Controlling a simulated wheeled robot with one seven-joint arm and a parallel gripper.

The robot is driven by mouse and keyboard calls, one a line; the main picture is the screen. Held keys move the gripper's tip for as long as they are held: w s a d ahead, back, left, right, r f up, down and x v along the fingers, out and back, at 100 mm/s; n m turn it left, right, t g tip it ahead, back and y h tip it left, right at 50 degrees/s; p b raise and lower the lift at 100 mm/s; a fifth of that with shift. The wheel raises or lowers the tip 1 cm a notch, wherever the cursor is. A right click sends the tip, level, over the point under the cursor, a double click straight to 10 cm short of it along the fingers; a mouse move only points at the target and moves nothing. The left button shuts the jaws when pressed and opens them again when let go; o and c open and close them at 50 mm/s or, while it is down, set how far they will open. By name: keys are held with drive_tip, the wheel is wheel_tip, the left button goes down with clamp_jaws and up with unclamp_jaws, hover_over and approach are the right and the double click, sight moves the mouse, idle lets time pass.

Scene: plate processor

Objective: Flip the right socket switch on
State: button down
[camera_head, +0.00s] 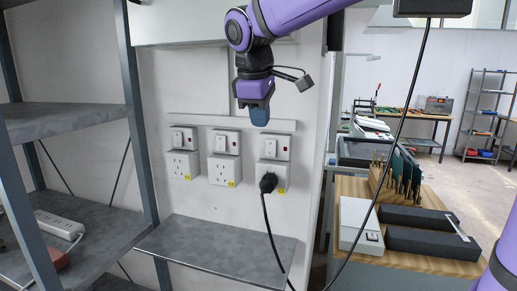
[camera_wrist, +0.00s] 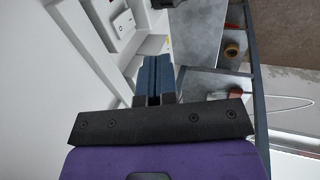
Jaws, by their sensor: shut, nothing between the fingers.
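Three white socket units hang in a row on the wall. The right socket (camera_head: 281,174) has a black plug (camera_head: 268,182) in it. The right switch (camera_head: 270,148) is a white rocker on the box just above, beside a small red mark. I cannot tell which way the rocker is tilted. My gripper (camera_head: 260,117) points down, just above the right switch box in the picture, shut and empty. In the wrist view its blue fingers (camera_wrist: 153,75) are together, and a white rocker switch (camera_wrist: 122,26) lies beyond them to the upper left. I cannot tell which unit that is.
The left socket (camera_head: 183,165) and middle socket (camera_head: 223,171) sit beside it. A grey shelf (camera_head: 220,243) juts out below. A black cable (camera_head: 273,240) hangs from the plug. A metal rack (camera_head: 75,118) stands left; a wooden table (camera_head: 425,258) with boxes stands right.

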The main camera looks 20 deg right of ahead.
drive_tip(key=shift+f, duration=0.1)
approach(271, 162)
drive_tip(key=f, duration=0.1)
drive_tip(key=s+a+f, duration=0.1)
drive_tip(key=s+f, duration=0.1)
drive_tip(key=f, duration=0.1)
drive_tip(key=shift+s+a+f, duration=0.1)
drive_tip(key=shift+s+a, duration=0.05)
drive_tip(key=shift+a, duration=0.25)
drive_tip(key=shift+w+d+f, duration=0.25)
drive_tip(key=shift+w+d, duration=0.15)
drive_tip(key=shift+w, duration=0.2)
drive_tip(key=shift+w+d+f, duration=0.3)
drive_tip(key=shift+w+d, duration=0.15)
drive_tip(key=shift+w, duration=0.2)
drive_tip(key=shift+w+d, duration=0.35)
drive_tip(key=shift+w, duration=0.15)
drive_tip(key=shift+d, duration=0.1)
drive_tip(key=shift+w+d+f, duration=0.15)
drive_tip(key=shift+w+f, duration=0.05)
drive_tip(key=shift+w, duration=0.1)
drive_tip(key=shift+r, duration=0.15)
